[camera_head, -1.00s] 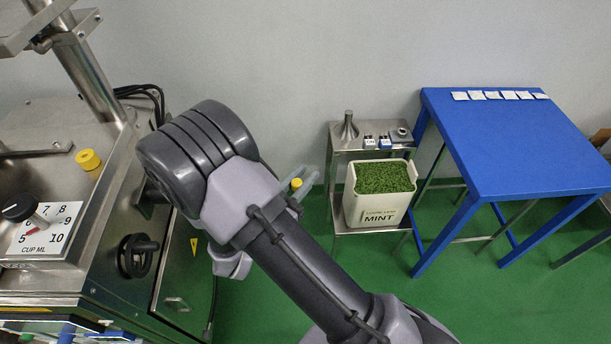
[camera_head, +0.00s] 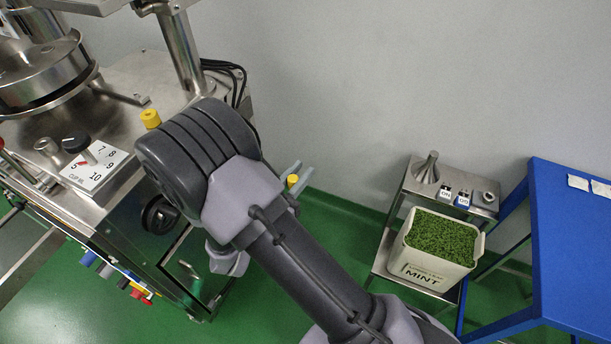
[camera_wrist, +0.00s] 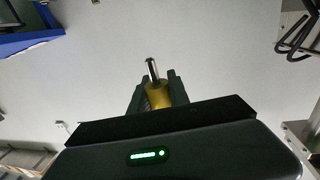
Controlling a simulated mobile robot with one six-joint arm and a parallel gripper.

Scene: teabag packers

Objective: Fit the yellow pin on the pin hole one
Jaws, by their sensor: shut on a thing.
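My gripper (camera_wrist: 158,92) is shut on the yellow pin (camera_wrist: 157,94), whose metal tip points away from the jaws in the wrist view. In the head view the pin's yellow end (camera_head: 292,180) shows between the pale fingers (camera_head: 296,175), right of my arm, in the air over the green floor. A second yellow pin or knob (camera_head: 151,118) stands upright on the top of the steel machine (camera_head: 150,72), left of my arm. No hole is clearly visible in either view, so I cannot tell which one is pin hole one.
The machine has a black knob on a "CUP ML" dial plate (camera_head: 108,153) and a handwheel (camera_head: 160,214). A steel trolley (camera_head: 465,165) bears a metal funnel and a MINT bin (camera_head: 412,270). A blue table (camera_head: 570,250) stands at right. Green floor (camera_head: 340,225) lies free between.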

